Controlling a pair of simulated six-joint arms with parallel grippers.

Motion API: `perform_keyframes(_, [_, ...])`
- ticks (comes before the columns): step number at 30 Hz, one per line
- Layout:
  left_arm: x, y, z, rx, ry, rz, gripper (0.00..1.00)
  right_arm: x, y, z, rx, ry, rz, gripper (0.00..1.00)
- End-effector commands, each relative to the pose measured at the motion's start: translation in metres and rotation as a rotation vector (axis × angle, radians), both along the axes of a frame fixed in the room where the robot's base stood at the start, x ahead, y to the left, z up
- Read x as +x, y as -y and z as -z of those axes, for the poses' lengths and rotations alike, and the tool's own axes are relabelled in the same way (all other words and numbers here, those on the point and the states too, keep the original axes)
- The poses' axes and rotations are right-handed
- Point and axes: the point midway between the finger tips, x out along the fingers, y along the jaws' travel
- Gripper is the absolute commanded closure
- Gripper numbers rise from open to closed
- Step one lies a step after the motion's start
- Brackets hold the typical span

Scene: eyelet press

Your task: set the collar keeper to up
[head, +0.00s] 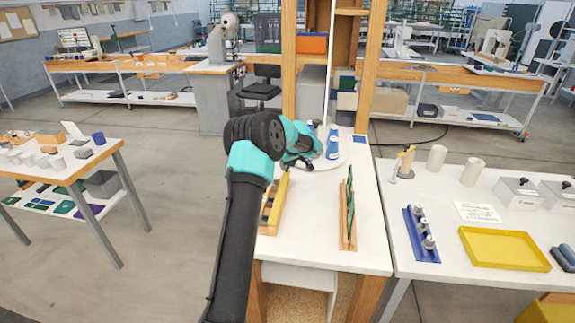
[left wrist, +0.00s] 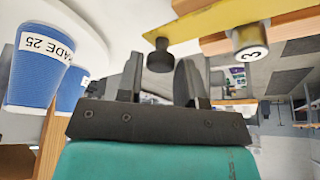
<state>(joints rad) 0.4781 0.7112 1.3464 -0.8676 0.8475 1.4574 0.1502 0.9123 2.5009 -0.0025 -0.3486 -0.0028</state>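My left gripper (head: 303,163) is over the white table, close beside blue cups (head: 332,146). In the left wrist view its two dark fingers (left wrist: 162,82) stand apart, with a gap between them. A dark round knob (left wrist: 160,56) on a yellow bar (left wrist: 205,22) shows at the gap, and I see no clear contact with it. A metal cylinder marked 3 (left wrist: 250,40) is to the right of the knob. The yellow bar belongs to a wooden holder (head: 270,215) mostly behind my arm in the head view. I cannot tell which part is the collar keeper. My right gripper is not in view.
A wooden rack with green panels (head: 348,215) stands to the right on the same table. A blue holder with metal pieces (head: 421,235) and a yellow tray (head: 503,250) are on the right table. The white tabletop between the two wooden holders is clear.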

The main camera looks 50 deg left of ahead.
Motion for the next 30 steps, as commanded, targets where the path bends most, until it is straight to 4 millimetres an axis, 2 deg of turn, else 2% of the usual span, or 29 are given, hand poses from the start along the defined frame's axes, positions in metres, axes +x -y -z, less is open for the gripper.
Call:
perform_keyframes(1, [0.0, 0.0, 0.0, 0.0, 0.0, 0.0, 0.71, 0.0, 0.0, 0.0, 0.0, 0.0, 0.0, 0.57])
perform_keyframes(9, [0.0, 0.0, 0.0, 0.0, 0.0, 0.0, 0.95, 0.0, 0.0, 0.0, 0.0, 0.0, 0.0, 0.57])
perform_keyframes(20, [0.002, 0.003, 0.0, 0.04, -0.031, 0.001, 0.95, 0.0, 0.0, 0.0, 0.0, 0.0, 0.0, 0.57])
perform_keyframes(30, [0.008, 0.011, -0.001, 0.2, -0.151, 0.002, 0.95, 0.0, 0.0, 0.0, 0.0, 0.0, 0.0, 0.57])
